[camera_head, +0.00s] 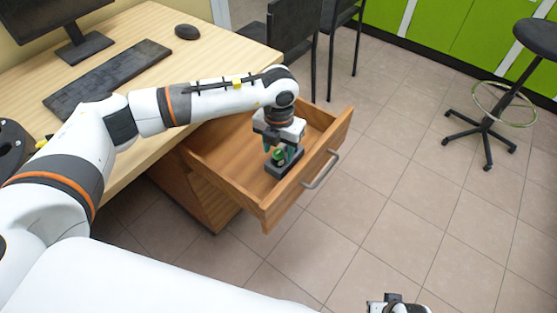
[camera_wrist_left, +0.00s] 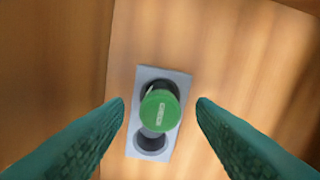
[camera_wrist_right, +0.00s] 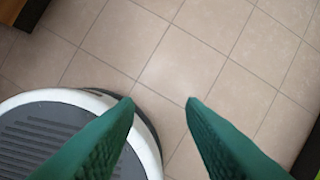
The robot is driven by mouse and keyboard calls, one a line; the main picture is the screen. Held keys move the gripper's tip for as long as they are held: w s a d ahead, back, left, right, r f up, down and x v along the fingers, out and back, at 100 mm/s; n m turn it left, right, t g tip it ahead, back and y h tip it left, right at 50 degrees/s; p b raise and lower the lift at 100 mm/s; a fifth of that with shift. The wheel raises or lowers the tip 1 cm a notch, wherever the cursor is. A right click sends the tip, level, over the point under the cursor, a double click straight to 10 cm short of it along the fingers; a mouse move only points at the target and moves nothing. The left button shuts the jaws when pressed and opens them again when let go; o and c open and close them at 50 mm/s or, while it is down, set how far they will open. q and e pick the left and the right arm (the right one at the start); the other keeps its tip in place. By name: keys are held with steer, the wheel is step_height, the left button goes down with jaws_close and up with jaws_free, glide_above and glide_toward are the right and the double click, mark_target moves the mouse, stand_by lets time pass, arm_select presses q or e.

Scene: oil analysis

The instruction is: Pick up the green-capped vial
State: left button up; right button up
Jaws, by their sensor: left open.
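The green-capped vial (camera_head: 278,156) stands upright in a small dark rack (camera_head: 285,166) inside the open drawer. In the left wrist view the green cap (camera_wrist_left: 160,111) shows from above, in one hole of the grey rack (camera_wrist_left: 181,82); the other hole looks empty. My left gripper (camera_head: 280,147) points down over the vial. Its fingers (camera_wrist_left: 161,103) are open, one on each side of the cap, with a gap on both sides. My right gripper (camera_wrist_right: 161,102) is open and empty above the floor, away from the drawer.
The wooden drawer (camera_head: 240,197) is pulled out from under the desk (camera_head: 150,25), its walls around the rack. A keyboard (camera_head: 108,77), a mouse (camera_head: 187,32) and a monitor stand on the desk. A black chair (camera_head: 290,40) is behind the drawer. The tiled floor at right is clear up to a stool (camera_head: 490,118).

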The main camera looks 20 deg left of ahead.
arm_select(q)
steer(key=shift+f, duration=0.95)
steer(key=shift+c, duration=0.2)
steer(key=shift+r, duration=0.1)
steer(key=c, duration=1)
